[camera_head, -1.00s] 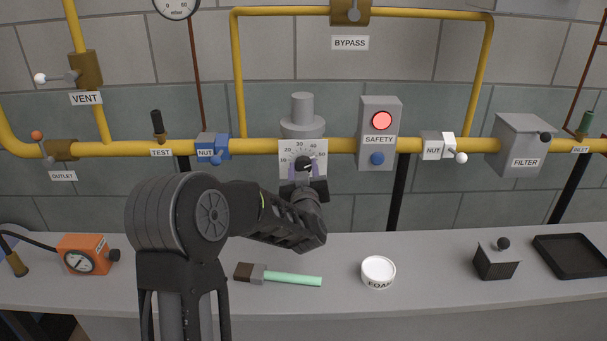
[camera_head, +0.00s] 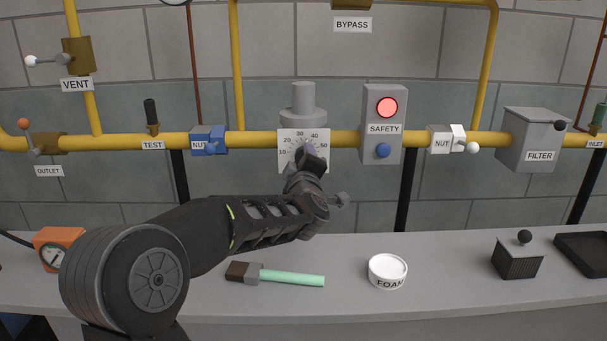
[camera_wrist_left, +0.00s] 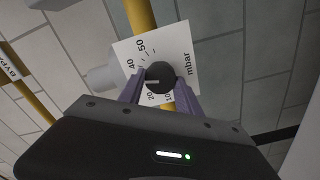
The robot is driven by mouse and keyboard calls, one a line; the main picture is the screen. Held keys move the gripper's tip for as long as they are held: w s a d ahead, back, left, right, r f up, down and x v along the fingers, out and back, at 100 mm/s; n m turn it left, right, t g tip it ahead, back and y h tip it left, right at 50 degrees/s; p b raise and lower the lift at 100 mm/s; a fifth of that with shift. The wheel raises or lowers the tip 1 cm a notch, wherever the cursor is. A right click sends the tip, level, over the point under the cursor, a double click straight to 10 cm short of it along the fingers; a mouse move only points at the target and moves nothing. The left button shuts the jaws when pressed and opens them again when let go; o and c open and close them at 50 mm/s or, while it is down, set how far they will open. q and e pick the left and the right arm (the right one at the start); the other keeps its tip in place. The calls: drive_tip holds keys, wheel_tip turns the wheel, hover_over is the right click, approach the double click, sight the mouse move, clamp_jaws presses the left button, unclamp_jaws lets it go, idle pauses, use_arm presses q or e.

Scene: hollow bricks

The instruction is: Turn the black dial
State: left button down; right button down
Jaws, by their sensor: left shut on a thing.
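The black dial (camera_wrist_left: 159,77) sits on a white scale plate (camera_wrist_left: 181,49) marked in mbar, seen in the left wrist view. My left gripper (camera_wrist_left: 160,92) is shut on the dial, with one purple finger on each side of it. The dial's pale pointer line shows on its face. In the head view the scale plate (camera_head: 288,138) is on the yellow pipe below a grey regulator body (camera_head: 303,100). There my left gripper (camera_head: 310,150) covers the dial. My right gripper is not in view.
Right of the plate is the SAFETY box (camera_head: 382,150) with a lit red lamp and a blue button. Blue (camera_head: 209,140) and white (camera_head: 446,139) nuts sit on the pipe. On the bench are a brush (camera_head: 275,274), a FOAM tub (camera_head: 388,271) and a black tray (camera_head: 585,255).

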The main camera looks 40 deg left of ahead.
use_arm(q)
drive_tip(key=shift+f+n+b, duration=0.1)
drive_tip(key=shift+n+b, duration=1.9)
drive_tip(key=shift+n, duration=0.4)
drive_tip(key=c, duration=0.8)
unclamp_jaws()
drive_tip(key=shift+c, duration=0.2)
drive_tip(key=v, duration=0.7)
drive_tip(key=shift+s+d, duration=0.2)
drive_tip(key=shift+s, duration=0.1)
